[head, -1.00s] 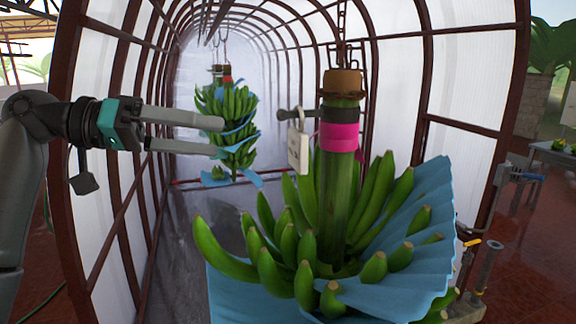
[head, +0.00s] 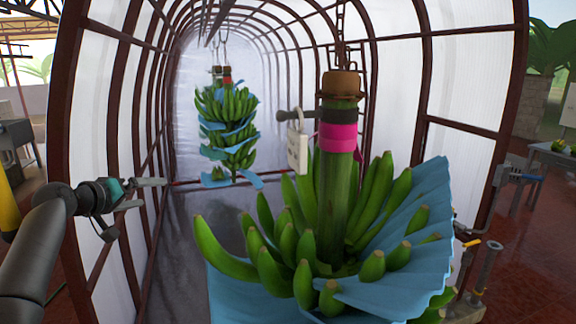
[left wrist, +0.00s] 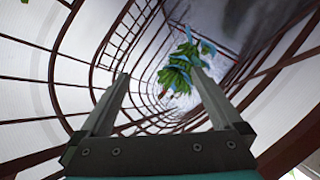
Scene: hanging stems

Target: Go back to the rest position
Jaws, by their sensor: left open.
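My left gripper (head: 158,192) is open and empty at the left side of the head view, in front of the tunnel's left frame. Its two fingers are spread apart in the left wrist view (left wrist: 158,95), with nothing between them up close. A large green banana bunch (head: 290,250) hangs from a stem (head: 340,190) in the middle right, well apart from my gripper. The stem carries a pink band (head: 340,137) and a pale tag (head: 298,150). My right gripper does not show.
Blue sheets (head: 425,230) lie between the near bunch's hands. Another bunch (head: 228,115) hangs deeper in the tunnel; it also shows in the left wrist view (left wrist: 180,75). Dark red hoops (head: 110,195) line the tunnel. A table (head: 555,155) stands outside at the right.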

